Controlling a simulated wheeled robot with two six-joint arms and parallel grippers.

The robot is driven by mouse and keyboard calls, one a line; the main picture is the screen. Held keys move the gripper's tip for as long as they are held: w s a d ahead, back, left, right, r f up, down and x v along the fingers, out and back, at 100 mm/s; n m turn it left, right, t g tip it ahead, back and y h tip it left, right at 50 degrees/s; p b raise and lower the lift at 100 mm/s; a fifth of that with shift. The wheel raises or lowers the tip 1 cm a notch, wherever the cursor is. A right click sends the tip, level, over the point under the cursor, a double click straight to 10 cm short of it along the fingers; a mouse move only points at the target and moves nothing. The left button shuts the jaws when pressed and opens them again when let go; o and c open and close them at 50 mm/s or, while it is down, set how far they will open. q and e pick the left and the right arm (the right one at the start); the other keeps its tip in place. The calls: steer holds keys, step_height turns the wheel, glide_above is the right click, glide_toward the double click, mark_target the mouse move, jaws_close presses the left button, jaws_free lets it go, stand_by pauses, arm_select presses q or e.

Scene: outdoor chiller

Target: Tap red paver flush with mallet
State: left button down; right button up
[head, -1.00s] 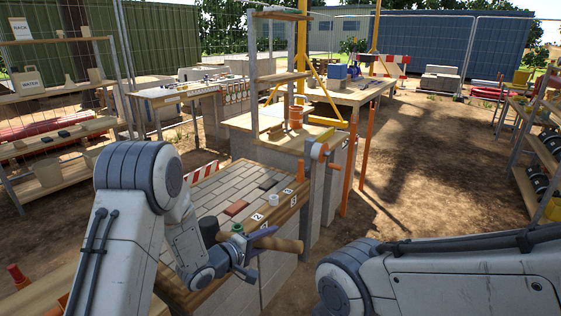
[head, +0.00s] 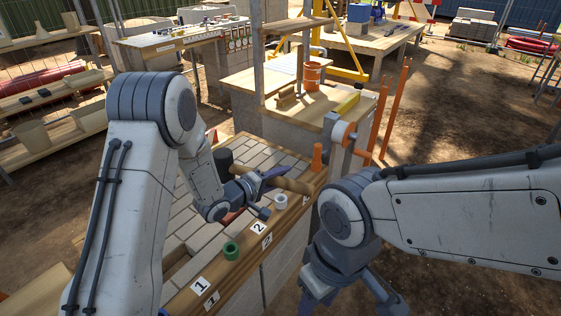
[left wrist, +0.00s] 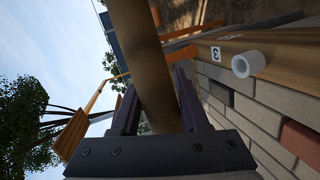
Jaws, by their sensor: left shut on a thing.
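My left gripper (head: 262,184) is shut on the wooden handle of the mallet (head: 290,184). The mallet's black head (head: 225,158) is to the left of the gripper, above the paving. In the left wrist view the handle (left wrist: 145,60) runs between the two fingers. The red paver (head: 230,215) is mostly hidden behind my left wrist in the head view. It shows clearer in the left wrist view (left wrist: 300,142), among grey pavers; its height against them cannot be told. My right gripper (head: 350,295) is low in the picture, its fingers apart and empty.
A wooden edge board (head: 245,247) carries number cards, a green ring (head: 231,250), a white ring (head: 281,201) and an orange cylinder (head: 317,157). Behind it stands a bench with an orange bucket (head: 312,76) and an upright frame. Open ground lies to the right.

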arm_select(q)
steer(key=shift+w+d+r, duration=0.15)
steer(key=shift+w, duration=0.25)
arm_select(e)
steer(key=shift+w+d, duration=0.2)
steer(key=shift+w, duration=0.1)
arm_select(q)
steer(key=shift+s+f+b, duration=0.1)
steer(key=shift+f+b, duration=0.3)
steer(key=shift+f, duration=0.05)
step_height(320, 180, down, 8)
steer(key=b, duration=0.5)
arm_select(e)
step_height(320, 180, down, 6)
steer(key=shift+s, duration=0.1)
